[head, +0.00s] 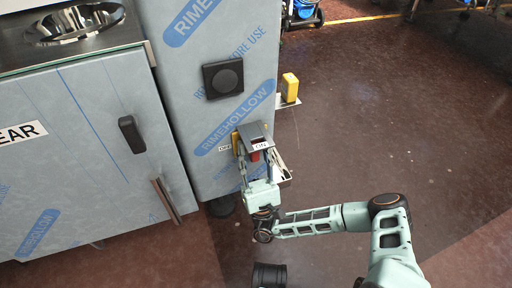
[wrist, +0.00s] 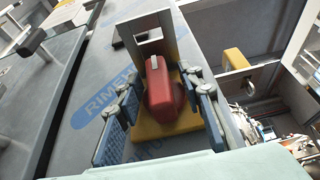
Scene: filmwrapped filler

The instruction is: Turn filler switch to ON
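The filler switch is a red knob (wrist: 163,92) on a yellow plate (wrist: 150,136) with a grey metal bracket (wrist: 148,28) around its far side. In the head view the red knob (head: 255,157) shows small between my fingers, below the ON label (head: 262,145); the OFF label (head: 225,149) is to its left. My gripper (head: 256,163) is at the switch, fingers open, one on each side of the knob. In the wrist view, gaps show between the knob and both fingers. The knob's long side runs nearly upright in the wrist view. The labels are not readable there.
The film-wrapped cabinet (head: 177,73) carries a black square button (head: 223,77) above the switch. A yellow block on a bracket (head: 290,87) sticks out to its right. A cabinet door with a black handle (head: 131,134) is at left. Open brown floor (head: 400,120) lies right.

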